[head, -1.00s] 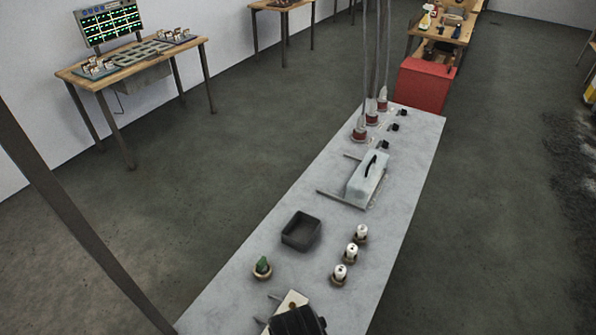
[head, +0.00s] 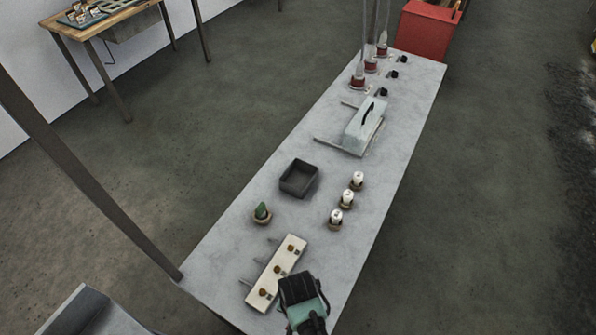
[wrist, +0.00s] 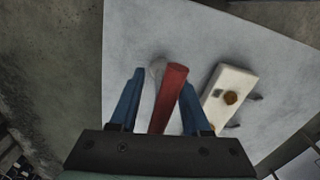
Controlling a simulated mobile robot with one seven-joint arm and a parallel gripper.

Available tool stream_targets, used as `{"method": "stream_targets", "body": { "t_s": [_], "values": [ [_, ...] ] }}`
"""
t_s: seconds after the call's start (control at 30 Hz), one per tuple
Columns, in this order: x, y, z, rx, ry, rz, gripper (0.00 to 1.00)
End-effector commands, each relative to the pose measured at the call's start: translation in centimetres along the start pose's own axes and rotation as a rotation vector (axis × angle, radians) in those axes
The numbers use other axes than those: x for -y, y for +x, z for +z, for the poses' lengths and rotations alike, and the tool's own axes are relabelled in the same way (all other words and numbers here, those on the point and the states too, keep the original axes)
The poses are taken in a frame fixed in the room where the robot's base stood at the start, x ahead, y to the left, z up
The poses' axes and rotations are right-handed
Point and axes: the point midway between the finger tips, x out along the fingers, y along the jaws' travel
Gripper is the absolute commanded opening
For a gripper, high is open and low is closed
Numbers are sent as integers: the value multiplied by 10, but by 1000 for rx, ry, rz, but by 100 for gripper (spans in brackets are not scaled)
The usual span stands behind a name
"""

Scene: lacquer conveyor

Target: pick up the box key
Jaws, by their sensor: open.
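In the wrist view a red handle (wrist: 172,92) with a pale grey rounded end lies between the two blue fingers of my gripper (wrist: 162,80). It appears to be the box key, though its full shape is hidden by the gripper body. My gripper is open. A gap shows between the left finger and the handle; the right finger is close beside it, and I cannot tell if they touch. In the head view my gripper (head: 303,290) is over the near end of the grey bench (head: 225,262) and hides the handle.
A cream block with brass knobs (head: 277,270) lies just left of my gripper; it also shows in the wrist view (wrist: 232,90). Beyond are a green item in a round holder (head: 262,212), a dark tray (head: 299,178), white-topped pieces (head: 347,198) and a pale lidded box (head: 365,125).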

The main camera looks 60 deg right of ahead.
Motion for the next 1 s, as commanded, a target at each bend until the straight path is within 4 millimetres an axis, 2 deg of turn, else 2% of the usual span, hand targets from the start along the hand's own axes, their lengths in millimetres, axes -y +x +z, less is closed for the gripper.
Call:
{"method": "stream_targets", "body": {
  "t_s": [0.3,0.57,1.0],
  "values": [
    [0,4,0,0,0,0,45],
    [0,4,0,0,0,0,0],
    [0,3,0,0,0,0,0]
  ]
}}
